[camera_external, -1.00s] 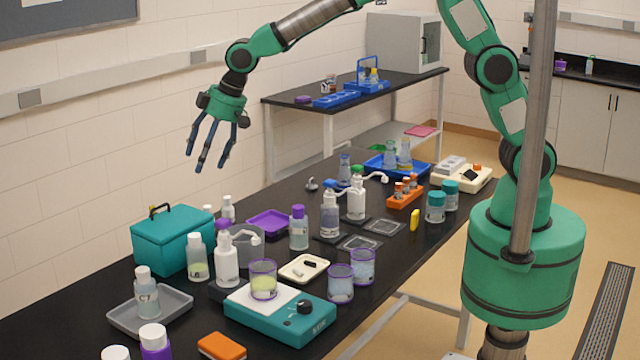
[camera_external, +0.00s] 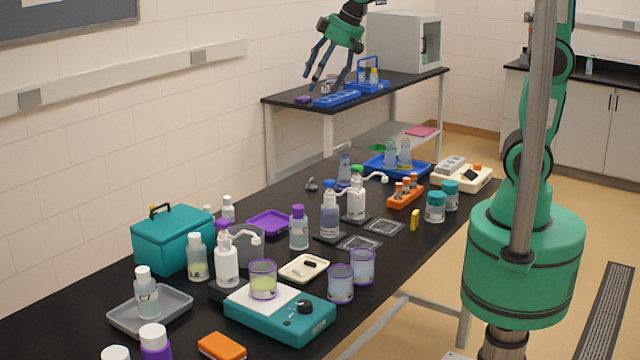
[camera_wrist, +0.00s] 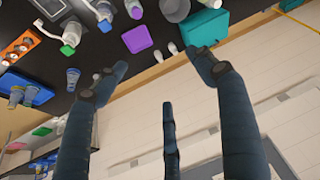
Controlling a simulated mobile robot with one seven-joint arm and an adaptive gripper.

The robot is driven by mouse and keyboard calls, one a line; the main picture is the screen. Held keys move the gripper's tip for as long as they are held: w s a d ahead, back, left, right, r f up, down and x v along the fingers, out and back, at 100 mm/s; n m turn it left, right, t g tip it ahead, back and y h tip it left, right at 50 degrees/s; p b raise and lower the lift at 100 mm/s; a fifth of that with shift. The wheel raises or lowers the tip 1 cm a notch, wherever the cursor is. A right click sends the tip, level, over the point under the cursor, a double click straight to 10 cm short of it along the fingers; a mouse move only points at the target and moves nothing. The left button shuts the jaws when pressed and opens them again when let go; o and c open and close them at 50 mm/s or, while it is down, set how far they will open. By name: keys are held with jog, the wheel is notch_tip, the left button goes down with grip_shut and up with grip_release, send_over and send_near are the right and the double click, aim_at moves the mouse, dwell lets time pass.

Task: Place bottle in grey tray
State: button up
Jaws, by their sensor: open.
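A grey tray (camera_external: 178,311) lies at the near left of the black bench. A clear bottle with a white cap and a dark-lettered label (camera_external: 148,298) stands upright in it. Other bottles stand on the bench, such as one with a purple cap (camera_external: 299,230) and a white-capped one (camera_external: 197,262); I cannot tell which the task means. My gripper (camera_external: 334,84) is open and empty, high up near the back table, well away from the grey tray. In the wrist view its three dark fingers (camera_wrist: 165,85) are spread with nothing between them.
A teal box (camera_external: 173,245), a teal scale (camera_external: 282,318) and several beakers crowd the near bench. A blue tray (camera_external: 378,170) and an orange rack (camera_external: 405,198) are farther back. The back table (camera_external: 290,98) carries blue racks and a grey cabinet.

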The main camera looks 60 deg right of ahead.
jog(key=s+d+f+m, duration=0.1)
jog(key=s+d, duration=0.8)
jog(key=s, duration=0.3)
jog(key=s+d+f+m+h, duration=0.1)
jog(key=s+d+m, duration=0.1)
jog(key=s+d, duration=0.7)
jog(key=s, duration=0.4)
jog(key=shift+s+f+m+t+h, duration=0.2)
jog(key=shift+m+t+h, duration=0.1)
notch_tip(320, 180, down, 6)
jog(key=b, duration=0.6)
